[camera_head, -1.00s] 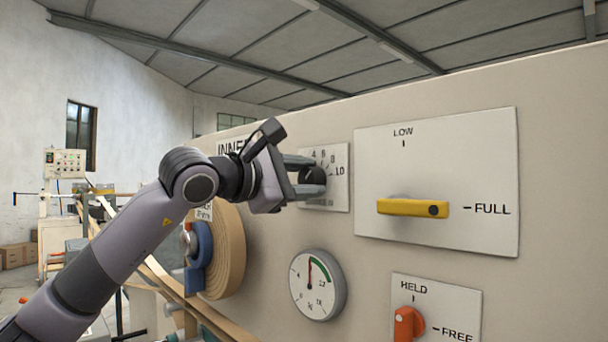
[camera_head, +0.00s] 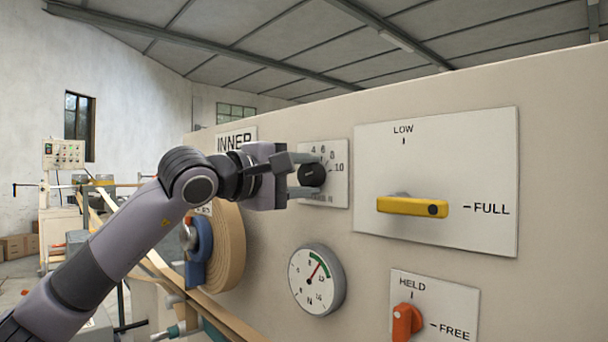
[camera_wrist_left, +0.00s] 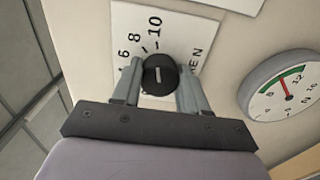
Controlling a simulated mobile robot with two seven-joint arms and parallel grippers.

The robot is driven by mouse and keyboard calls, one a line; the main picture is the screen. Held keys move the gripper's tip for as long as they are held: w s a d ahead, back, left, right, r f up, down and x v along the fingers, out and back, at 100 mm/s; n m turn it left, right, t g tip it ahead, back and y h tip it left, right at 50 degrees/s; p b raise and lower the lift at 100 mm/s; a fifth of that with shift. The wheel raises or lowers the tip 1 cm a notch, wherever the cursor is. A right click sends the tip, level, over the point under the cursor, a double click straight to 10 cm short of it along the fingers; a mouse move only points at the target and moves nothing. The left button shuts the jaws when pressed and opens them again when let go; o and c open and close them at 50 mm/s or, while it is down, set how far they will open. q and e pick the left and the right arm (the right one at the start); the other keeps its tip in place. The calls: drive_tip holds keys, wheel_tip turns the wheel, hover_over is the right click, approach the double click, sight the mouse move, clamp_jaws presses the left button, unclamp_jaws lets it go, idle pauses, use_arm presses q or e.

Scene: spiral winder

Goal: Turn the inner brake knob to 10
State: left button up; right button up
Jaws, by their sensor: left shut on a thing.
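The inner brake knob (camera_head: 312,174) is a round black knob on a white dial plate (camera_head: 338,190) with numbers up to 10, below the INNER sign (camera_head: 236,138). My left gripper (camera_head: 306,175) is shut on the knob, one finger on each side of it. In the left wrist view, the knob (camera_wrist_left: 159,76) sits between the fingertips (camera_wrist_left: 160,82). Its white mark runs up the picture, roughly toward the 10. The fingers and knob hide the lower numbers. My right gripper is not in view.
A round gauge (camera_head: 317,281) with a red needle and green arc is below the dial. A yellow lever (camera_head: 412,207) on a LOW/FULL plate is to the right. An orange knob (camera_head: 407,322) on a HELD/FREE plate is below that. A tan roll (camera_head: 231,245) is at left.

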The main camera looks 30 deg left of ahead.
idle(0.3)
use_arm(q)
drive_tip(key=o, duration=1.1)
drive_tip(key=shift+c, duration=0.2)
drive_tip(key=b+v, duration=0.1)
drive_tip(key=v, duration=0.6)
drive_tip(key=shift+s, duration=0.1)
